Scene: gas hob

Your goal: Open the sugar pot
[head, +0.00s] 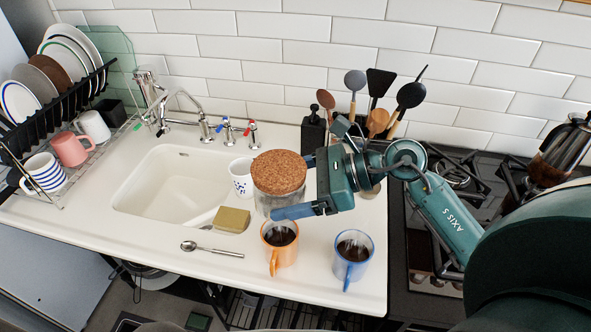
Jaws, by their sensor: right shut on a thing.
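The sugar pot (264,202) is a glass jar with a wide round cork lid (279,169) seated on top. It is at the right of the sink, behind the orange mug. My right gripper (284,196) comes in from the right and is shut on the sugar pot. Its near finger crosses the front of the glass just below the lid, and its far finger is mostly hidden behind the pot. The pot's base is hidden by that finger and the mug, so I cannot tell whether it rests on the counter. My left gripper is not in view.
An orange mug (275,257) and a blue mug (345,270) of dark drink stand in front. A white cup (240,183), sponge (232,219) and spoon (212,249) lie to the left. Utensils stand behind my gripper. The gas hob (425,205) is right. The front-left counter is clear.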

